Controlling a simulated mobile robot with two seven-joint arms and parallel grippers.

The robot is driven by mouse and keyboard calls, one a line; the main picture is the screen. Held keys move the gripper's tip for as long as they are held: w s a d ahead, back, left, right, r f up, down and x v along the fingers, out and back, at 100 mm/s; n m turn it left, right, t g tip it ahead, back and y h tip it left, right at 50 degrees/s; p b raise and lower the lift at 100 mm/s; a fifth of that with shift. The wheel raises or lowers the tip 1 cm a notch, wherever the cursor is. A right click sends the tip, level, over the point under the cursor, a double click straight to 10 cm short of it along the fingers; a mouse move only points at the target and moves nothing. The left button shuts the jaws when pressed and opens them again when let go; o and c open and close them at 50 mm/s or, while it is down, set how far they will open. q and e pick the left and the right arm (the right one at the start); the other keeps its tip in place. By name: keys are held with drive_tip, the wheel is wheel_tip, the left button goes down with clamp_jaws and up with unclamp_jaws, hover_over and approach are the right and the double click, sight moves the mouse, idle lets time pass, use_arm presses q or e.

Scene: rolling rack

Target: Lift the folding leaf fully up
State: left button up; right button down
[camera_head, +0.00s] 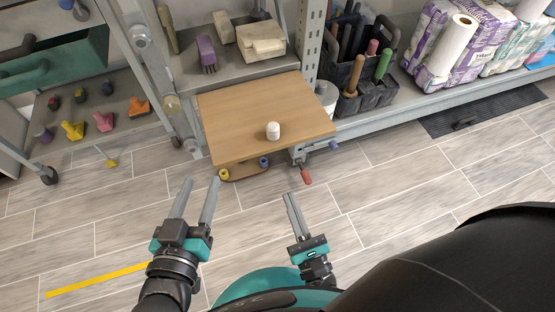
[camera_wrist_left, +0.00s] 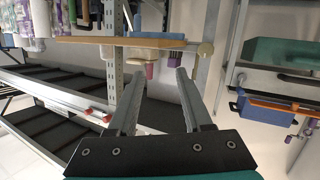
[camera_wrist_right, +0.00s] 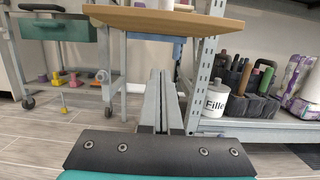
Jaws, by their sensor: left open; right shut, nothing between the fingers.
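The folding leaf (camera_head: 240,105) is a light wooden board on the front of the rack; it looks about level. Its front edge and underside show in the right wrist view (camera_wrist_right: 120,18), and it is seen nearly edge-on in the left wrist view (camera_wrist_left: 95,40). A white cylinder (camera_head: 273,131) stands on the leaf. My left gripper (camera_head: 201,179) is open and empty, in front of the leaf's left front corner. My right gripper (camera_head: 290,195) is shut and empty, in front of the leaf's right front part. Both are apart from the leaf. Hinges are hidden.
A red-handled lever (camera_head: 306,175) sits below the leaf's right front corner. Yellow (camera_head: 224,174) and blue (camera_head: 264,162) pieces show under the front edge. A brush (camera_head: 206,50) and blocks (camera_head: 262,40) lie on the shelf behind. The floor in front is clear.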

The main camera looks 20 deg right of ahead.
use_arm(q)
drive_tip(key=shift+s+d+r+n+t+h+b, duration=0.15)
drive_tip(key=shift+s+d+r+t+h+b, duration=0.15)
drive_tip(key=shift+t, duration=0.2)
drive_tip(key=shift+s+d+r+n+t+h+b, duration=0.15)
drive_tip(key=shift+r+t+b, duration=0.15)
drive_tip(key=shift+t, duration=0.2)
use_arm(e)
drive_tip(key=w+r, duration=0.5)
drive_tip(key=w, duration=0.4)
drive_tip(key=shift+w+r, duration=0.15)
drive_tip(key=shift+r, duration=0.2)
drive_tip(key=shift+a, duration=0.1)
drive_tip(key=shift+r, duration=0.1)
use_arm(q)
drive_tip(key=a+f+g+p, duration=0.1)
drive_tip(key=a+f+g+y+p, duration=0.1)
drive_tip(key=g, duration=0.1)
drive_tip(key=a+f+g+y+p, duration=0.1)
drive_tip(key=g, duration=0.1)
drive_tip(key=shift+w+a+m+y, duration=0.25)
drive_tip(key=shift+w+a+m, duration=0.1)
drive_tip(key=shift+a+m, duration=0.05)
use_arm(e)
drive_tip(key=shift+r+g, duration=0.4)
drive_tip(key=shift+r, duration=0.4)
drive_tip(key=shift+w, duration=0.1)
